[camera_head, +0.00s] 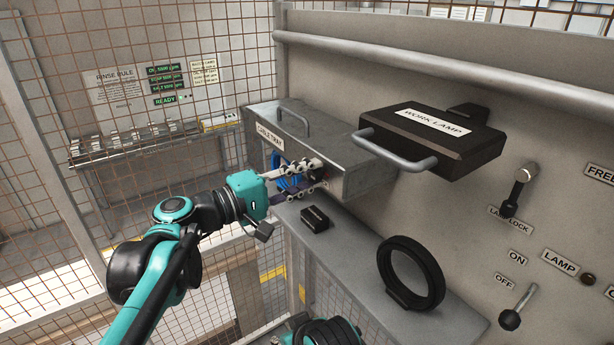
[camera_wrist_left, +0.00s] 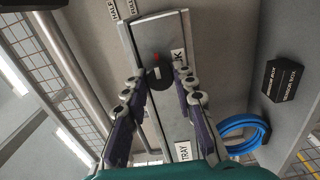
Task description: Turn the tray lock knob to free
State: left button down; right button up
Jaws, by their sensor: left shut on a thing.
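The grey cable tray (camera_head: 360,178) is a metal box with a handle on top, fixed to the panel wall. Its dark lock knob (camera_wrist_left: 160,77) sits on the tray's end face, beside a partly hidden label ending in K. My left gripper (camera_head: 319,174) reaches in from the left and is shut on the knob, with one finger on each side. In the left wrist view the gripper (camera_wrist_left: 160,88) has the knob between its fingertips. In the head view the fingers mostly cover the knob. My right gripper is not in view.
A blue cable coil (camera_wrist_left: 242,132) lies close to the left gripper. Below, a grey shelf (camera_head: 352,262) holds a small black box (camera_head: 315,219) and a black ring (camera_head: 412,272). The work lamp (camera_head: 435,138) juts out at the right. Wire mesh (camera_head: 230,60) stands behind.

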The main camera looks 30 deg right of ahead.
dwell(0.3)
pick_arm(q)
jog(key=c, duration=1.2)
grip_release()
jog(key=s+a, duration=0.1)
jog(key=a, duration=1.1)
